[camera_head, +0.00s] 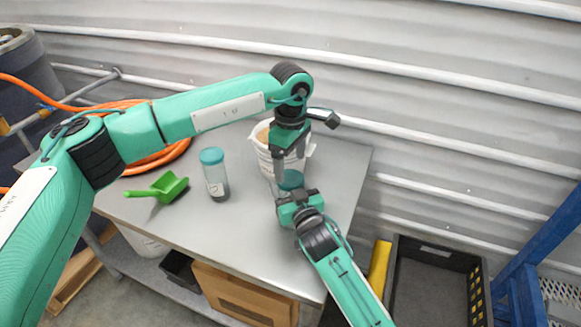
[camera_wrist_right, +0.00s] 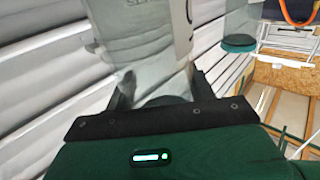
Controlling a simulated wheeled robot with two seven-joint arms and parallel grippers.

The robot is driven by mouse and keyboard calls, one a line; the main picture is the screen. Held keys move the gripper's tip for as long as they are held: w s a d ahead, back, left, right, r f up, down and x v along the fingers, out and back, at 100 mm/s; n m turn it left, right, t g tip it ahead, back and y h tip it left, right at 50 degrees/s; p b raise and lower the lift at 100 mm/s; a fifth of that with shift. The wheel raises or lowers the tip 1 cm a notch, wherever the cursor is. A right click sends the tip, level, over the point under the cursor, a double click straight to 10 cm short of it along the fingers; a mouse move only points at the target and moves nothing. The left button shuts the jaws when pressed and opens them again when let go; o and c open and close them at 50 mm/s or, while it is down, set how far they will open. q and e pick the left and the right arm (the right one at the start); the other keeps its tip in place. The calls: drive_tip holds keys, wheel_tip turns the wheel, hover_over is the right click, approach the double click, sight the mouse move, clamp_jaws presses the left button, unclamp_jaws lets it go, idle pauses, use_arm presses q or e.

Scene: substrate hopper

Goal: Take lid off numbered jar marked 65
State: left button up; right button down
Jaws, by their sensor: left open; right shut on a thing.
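A jar with a teal lid (camera_head: 291,179) stands near the middle of the table, its body mostly hidden by my right gripper (camera_head: 297,196). My right gripper is shut on this jar from the front. In the right wrist view its clear body and part of a white label (camera_wrist_right: 150,18) show between the fingers. My left gripper (camera_head: 289,155) is open just above the lid, fingers pointing down; I cannot tell whether they touch it. A second jar (camera_head: 217,183) with a teal lid stands upright to the left, its lid also in the right wrist view (camera_wrist_right: 238,43). I cannot read either number.
A white bucket (camera_head: 264,158) stands behind the held jar, partly covered by my left gripper. A green scoop (camera_head: 160,188) and a coiled orange hose (camera_head: 165,158) lie on the left of the grey table (camera_head: 240,238). A dark crate (camera_head: 433,255) is at the right.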

sight(290, 177)
use_arm(q)
wheel_tip(290, 177, up, 3)
drive_tip(key=m, duration=0.2)
drive_tip(key=shift+f+m, duration=0.15)
drive_tip(key=shift+m, duration=0.25)
drive_tip(key=shift+f, duration=3.8)
drive_tip(key=c, duration=1)
drive_tip(key=shift+w+n, duration=0.1)
drive_tip(key=shift+n, duration=1.4)
drive_tip(key=o, duration=1.1)
drive_tip(key=shift+c, duration=0.2)
